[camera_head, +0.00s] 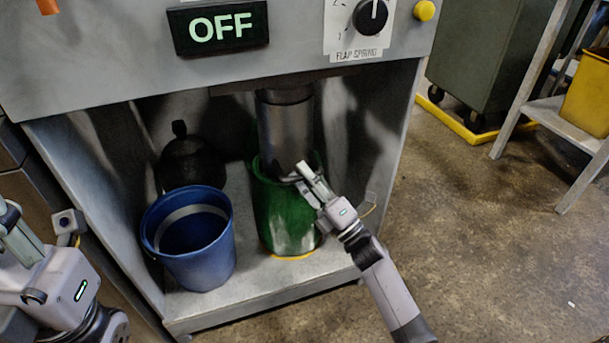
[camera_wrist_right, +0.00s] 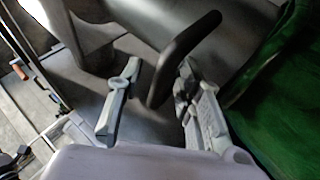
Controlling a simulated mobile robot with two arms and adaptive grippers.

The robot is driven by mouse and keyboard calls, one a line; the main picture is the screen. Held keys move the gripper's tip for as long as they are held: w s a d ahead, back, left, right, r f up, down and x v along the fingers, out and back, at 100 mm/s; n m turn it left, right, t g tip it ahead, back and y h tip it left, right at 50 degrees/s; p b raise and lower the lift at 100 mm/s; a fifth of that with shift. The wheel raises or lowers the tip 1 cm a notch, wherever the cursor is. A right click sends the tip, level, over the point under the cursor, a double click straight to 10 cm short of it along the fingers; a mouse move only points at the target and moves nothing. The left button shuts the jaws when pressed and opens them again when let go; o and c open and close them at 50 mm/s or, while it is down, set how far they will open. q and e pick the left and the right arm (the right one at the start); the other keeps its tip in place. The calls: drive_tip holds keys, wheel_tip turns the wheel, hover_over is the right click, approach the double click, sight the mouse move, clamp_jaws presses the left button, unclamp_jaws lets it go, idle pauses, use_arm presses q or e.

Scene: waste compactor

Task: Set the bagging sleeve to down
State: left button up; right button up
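The bagging sleeve (camera_head: 284,125) is a grey metal cylinder hanging under the machine, its lower end inside the mouth of a green bin (camera_head: 283,215). In the right wrist view a curved dark handle (camera_wrist_right: 187,53) stands out from the grey sleeve surface (camera_wrist_right: 120,35). My right gripper (camera_head: 306,182) is at the sleeve's lower end, over the green bin's rim. My left gripper (camera_head: 22,232) is at the left edge, partly cut off, away from the sleeve.
A blue bucket (camera_head: 190,245) stands left of the green bin on the compartment floor, with a dark round object (camera_head: 190,162) behind. The cabinet side wall (camera_head: 385,135) is close to my right arm. An OFF display (camera_head: 220,27) and a knob (camera_head: 371,16) are above.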

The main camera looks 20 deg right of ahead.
drive_tip(key=v, duration=1.2)
drive_tip(key=shift+w, duration=0.1)
